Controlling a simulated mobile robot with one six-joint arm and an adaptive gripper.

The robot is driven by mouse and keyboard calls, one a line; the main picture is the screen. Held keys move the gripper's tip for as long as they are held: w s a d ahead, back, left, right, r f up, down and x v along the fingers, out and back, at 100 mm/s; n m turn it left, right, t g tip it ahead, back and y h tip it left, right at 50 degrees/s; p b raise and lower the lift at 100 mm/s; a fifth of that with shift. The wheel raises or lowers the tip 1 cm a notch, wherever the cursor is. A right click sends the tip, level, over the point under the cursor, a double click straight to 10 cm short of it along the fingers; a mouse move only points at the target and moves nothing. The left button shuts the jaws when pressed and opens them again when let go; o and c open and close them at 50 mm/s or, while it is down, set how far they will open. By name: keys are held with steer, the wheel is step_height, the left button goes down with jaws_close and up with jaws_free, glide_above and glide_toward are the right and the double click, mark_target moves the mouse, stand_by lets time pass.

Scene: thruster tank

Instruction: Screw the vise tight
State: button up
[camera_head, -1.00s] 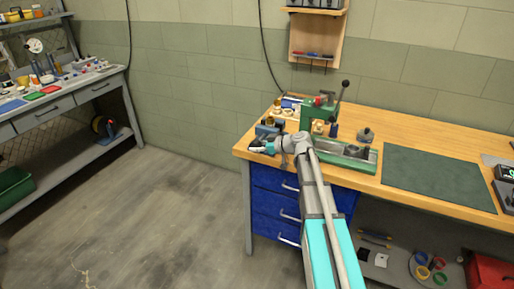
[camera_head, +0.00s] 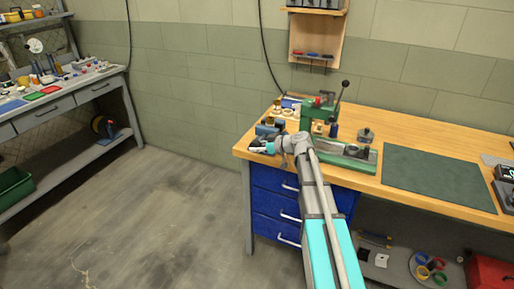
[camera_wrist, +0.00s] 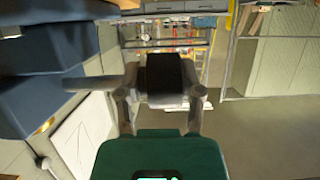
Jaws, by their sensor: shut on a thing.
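The blue vise (camera_head: 266,130) stands at the left front corner of the wooden workbench. It also fills the upper left of the wrist view as large blue blocks (camera_wrist: 45,70). My gripper (camera_head: 262,148) is at the front of the vise, partly hidden by my own wrist in the head view. In the wrist view my gripper (camera_wrist: 165,78) is shut on the vise handle (camera_wrist: 92,83), a grey bar. The bar sticks out to the left of the dark finger pads towards the blue blocks. The pads hide the rest of it.
A green press (camera_head: 318,113) with a lever stands behind and to the right of the vise. Blue drawers (camera_head: 272,205) are below. The floor at left is clear.

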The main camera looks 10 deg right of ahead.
steer(key=o, duration=0.7)
steer(key=shift+s+a+r, duration=0.1)
steer(key=shift+s+a, duration=0.1)
steer(key=shift+o, duration=1.4)
steer(key=shift+s+r, duration=0.1)
steer(key=shift+r+g+h+p, duration=0.15)
steer(key=shift+g+h+p, duration=0.2)
steer(key=shift+p, duration=0.55)
